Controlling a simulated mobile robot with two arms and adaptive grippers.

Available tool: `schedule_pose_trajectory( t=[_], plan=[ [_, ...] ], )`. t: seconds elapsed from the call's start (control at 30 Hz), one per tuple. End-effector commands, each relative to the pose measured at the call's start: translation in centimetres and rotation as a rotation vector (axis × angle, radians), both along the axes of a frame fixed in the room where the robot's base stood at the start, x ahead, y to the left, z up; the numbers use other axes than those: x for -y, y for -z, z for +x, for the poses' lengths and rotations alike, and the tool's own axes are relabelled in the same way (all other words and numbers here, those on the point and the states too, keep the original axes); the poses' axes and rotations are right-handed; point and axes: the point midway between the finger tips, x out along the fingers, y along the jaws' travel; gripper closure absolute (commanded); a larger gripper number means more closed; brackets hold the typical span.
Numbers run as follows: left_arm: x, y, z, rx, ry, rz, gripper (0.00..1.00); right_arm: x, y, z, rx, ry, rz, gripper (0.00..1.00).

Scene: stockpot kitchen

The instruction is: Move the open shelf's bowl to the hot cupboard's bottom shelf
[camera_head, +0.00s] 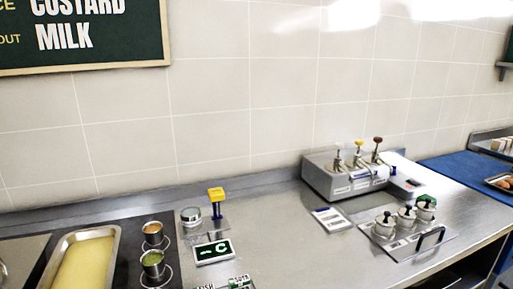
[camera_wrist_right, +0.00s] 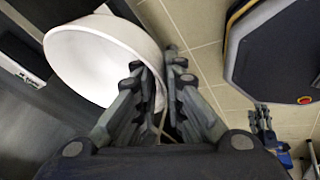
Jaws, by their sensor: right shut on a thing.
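A white bowl (camera_wrist_right: 92,62) shows at the upper left of the right wrist view, tilted, with its opening facing away to the left. My right gripper (camera_wrist_right: 160,72) is shut on the bowl's wall near its rim, one finger on each side. Part of the bowl is hidden behind the near finger. I cannot make out the open shelf or the hot cupboard's bottom shelf for certain.
In the head view a steel counter (camera_head: 290,240) holds a pump dispenser (camera_head: 345,175), lidded pots (camera_head: 405,220), small cups (camera_head: 153,250) and a yellow-filled tray (camera_head: 80,265). A dark panel (camera_wrist_right: 40,135) lies close beside the bowl in the wrist view. Tiled floor (camera_wrist_right: 195,20) shows to its right.

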Motion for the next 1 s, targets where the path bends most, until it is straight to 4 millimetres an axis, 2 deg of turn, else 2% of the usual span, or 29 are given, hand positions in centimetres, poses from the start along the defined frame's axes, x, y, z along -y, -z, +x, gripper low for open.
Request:
schedule_pose_trajectory(
  t=[0.2, 0.37, 0.7, 1.0],
  plan=[
    [-0.7, -0.1, 0.9, 0.013, -0.002, 0.007, 0.60, -0.5, -2.0, 0.7, 0.004, 0.075, 0.002, 1.00],
    [-0.7, -0.1, 0.7, 0.010, -0.002, 0.008, 0.60, -0.8, -4.2, 1.4, 0.007, 0.167, 0.001, 1.00],
    [0.0, 0.0, -0.1, -0.001, 0.001, -0.001, 0.60, -2.9, -14.0, 5.0, 0.013, 0.558, 0.009, 1.00],
    [0.2, 0.0, -0.1, -0.003, 0.002, -0.002, 0.60, -4.3, -21.2, 7.5, 0.010, 0.863, 0.014, 1.00]
  ],
)
